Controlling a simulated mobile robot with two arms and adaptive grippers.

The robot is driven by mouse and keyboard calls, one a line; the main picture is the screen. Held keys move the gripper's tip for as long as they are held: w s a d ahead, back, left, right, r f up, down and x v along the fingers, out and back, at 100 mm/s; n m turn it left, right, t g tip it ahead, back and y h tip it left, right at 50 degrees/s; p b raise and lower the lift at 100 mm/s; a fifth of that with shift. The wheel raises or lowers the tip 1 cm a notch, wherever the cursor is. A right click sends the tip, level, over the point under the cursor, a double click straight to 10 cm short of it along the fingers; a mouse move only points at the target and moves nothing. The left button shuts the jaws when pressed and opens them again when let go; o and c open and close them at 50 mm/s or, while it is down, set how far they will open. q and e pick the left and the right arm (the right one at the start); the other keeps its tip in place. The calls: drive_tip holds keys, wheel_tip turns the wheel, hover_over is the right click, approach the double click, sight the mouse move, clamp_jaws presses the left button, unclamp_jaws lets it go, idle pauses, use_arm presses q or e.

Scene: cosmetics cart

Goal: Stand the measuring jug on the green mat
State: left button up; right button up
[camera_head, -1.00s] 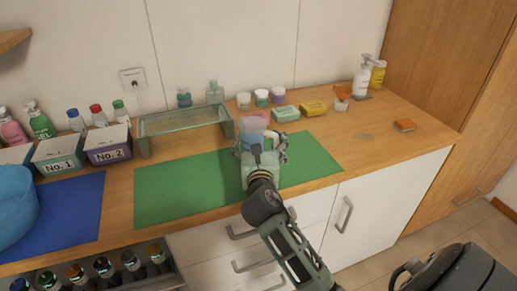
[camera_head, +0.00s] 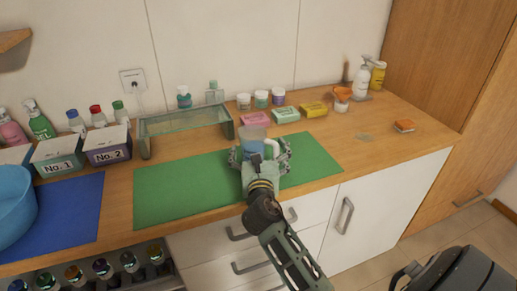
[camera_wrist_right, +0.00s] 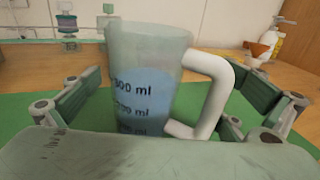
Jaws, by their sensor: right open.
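The measuring jug (camera_head: 253,140) is translucent, with blue liquid inside and a white handle. It is upright over the green mat (camera_head: 180,190), toward its right half. In the right wrist view the jug (camera_wrist_right: 145,85) shows dark ml marks, with its handle on the right. My right gripper (camera_head: 262,157) is open around the jug. In the wrist view its fingers are spread on both sides, with gaps to the jug and handle. The jug's base is hidden behind my gripper, so its contact with the mat cannot be seen. My left gripper is out of view.
A glass shelf (camera_head: 185,122) stands behind the mat. Soap bars (camera_head: 285,115) and small jars (camera_head: 261,99) are behind the jug. A blue mat (camera_head: 75,215) with a blue basin (camera_head: 14,200) is at left. The left half of the green mat is clear.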

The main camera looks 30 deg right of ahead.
drive_tip(key=shift+r, duration=0.2)
drive_tip(key=b+v, duration=0.1)
drive_tip(key=v, duration=1.1)
